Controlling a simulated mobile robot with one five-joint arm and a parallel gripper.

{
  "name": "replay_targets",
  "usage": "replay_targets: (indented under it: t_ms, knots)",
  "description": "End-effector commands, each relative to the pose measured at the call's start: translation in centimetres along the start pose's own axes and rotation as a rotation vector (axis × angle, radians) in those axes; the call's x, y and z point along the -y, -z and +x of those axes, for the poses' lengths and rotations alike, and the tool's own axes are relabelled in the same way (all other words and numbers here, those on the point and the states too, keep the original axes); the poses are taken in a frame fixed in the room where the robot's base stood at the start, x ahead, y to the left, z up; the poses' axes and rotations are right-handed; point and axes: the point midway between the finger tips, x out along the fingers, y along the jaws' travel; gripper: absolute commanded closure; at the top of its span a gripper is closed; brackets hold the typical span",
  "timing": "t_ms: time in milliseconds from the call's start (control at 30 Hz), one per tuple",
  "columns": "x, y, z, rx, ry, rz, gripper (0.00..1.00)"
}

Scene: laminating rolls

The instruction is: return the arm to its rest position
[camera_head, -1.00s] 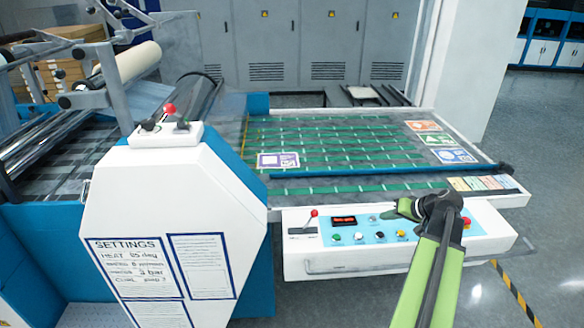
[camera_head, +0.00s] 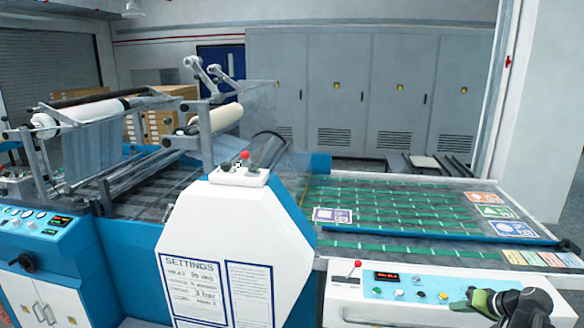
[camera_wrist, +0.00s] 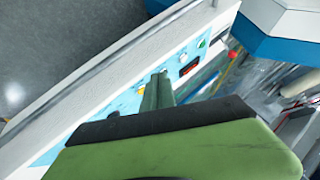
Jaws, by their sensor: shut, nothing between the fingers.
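My gripper (camera_head: 468,303) is at the bottom right of the head view, its green fingers pointing left in front of the white and blue control panel (camera_head: 347,287). The fingers are closed together with nothing between them. In the wrist view the green fingers (camera_wrist: 157,92) point toward the panel's blue face (camera_wrist: 125,103). A gap between the fingers and the panel cannot be judged. Most of my arm is out of the head view.
The conveyor table (camera_head: 400,190) with green belts lies behind the panel. A white machine housing (camera_head: 222,225) with a settings sheet stands left of it. Laminating rolls (camera_head: 75,112) are farther left. Grey cabinets (camera_head: 375,95) line the back wall. Open floor (camera_wrist: 40,50) shows in the wrist view.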

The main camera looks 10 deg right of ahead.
Motion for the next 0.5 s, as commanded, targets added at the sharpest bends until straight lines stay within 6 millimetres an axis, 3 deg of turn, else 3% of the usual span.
replay_targets:
  t_ms: [267, 500]
  knots:
    - [5.9, -0.1, 4.2, 0.053, 0.054, -0.073, 1.00]
    - [13.5, -1.5, 8.8, 0.122, 0.118, -0.167, 1.00]
